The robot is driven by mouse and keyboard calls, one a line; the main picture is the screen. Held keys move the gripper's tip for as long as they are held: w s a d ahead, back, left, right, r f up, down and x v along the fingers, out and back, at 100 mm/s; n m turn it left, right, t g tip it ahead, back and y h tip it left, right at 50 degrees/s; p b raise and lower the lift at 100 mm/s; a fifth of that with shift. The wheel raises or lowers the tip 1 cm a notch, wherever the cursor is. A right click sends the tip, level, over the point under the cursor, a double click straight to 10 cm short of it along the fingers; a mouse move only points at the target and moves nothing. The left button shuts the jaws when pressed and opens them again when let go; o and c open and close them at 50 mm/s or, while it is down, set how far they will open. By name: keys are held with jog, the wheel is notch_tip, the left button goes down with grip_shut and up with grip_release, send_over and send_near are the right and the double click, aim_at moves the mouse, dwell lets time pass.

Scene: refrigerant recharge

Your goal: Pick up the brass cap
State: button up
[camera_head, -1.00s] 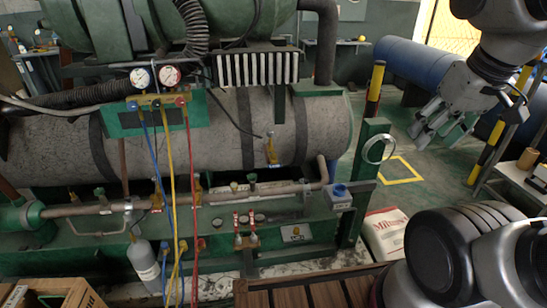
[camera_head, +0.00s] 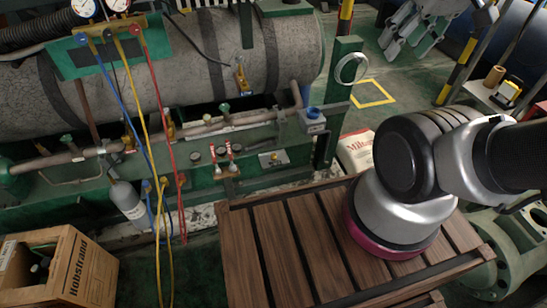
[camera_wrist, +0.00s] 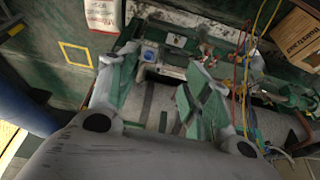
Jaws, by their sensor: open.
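I cannot pick out the brass cap with certainty. A small brass-coloured spot shows on a pale plate (camera_head: 274,158) on the green frame in the head view, but it is too small to tell whether it is the cap. My gripper (camera_head: 401,48) is at the top right of the head view, in the air, right of the green post. In the wrist view its two fingers (camera_wrist: 150,72) are spread apart with nothing between them. The machine shows beyond them.
A slatted wooden table (camera_head: 270,225) stands in front. Blue, yellow and red hoses (camera_head: 169,137) hang before the grey tank (camera_head: 190,62). A green post (camera_head: 338,90) and a white sack (camera_head: 355,150) stand near the machine.

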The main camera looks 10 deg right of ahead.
jog(key=shift+a+f, duration=0.1)
jog(key=shift+f, duration=0.05)
jog(key=c, duration=0.4)
jog(key=n+g+y, duration=0.1)
jog(key=n+g, duration=0.3)
jog(key=n, duration=0.6)
send_over(274, 155)
jog(key=s+d, duration=0.1)
notch_tip(274, 155, down, 62)
jog(key=shift+w+d+f+n+t, duration=0.15)
jog(key=shift+w+n+t, duration=0.2)
jog(key=shift+n, duration=0.35)
jog(key=shift+w+a+f, duration=0.1)
jog(key=shift+a+f, duration=0.1)
jog(key=shift+f, duration=1.05)
jog(key=shift+w+a+f, duration=0.1)
jog(key=shift+a+f, duration=0.1)
jog(key=shift+f, duration=1.05)
jog(key=shift+w+a+f, duration=0.1)
jog(key=shift+a+f, duration=0.1)
jog(key=shift+f, duration=1.05)
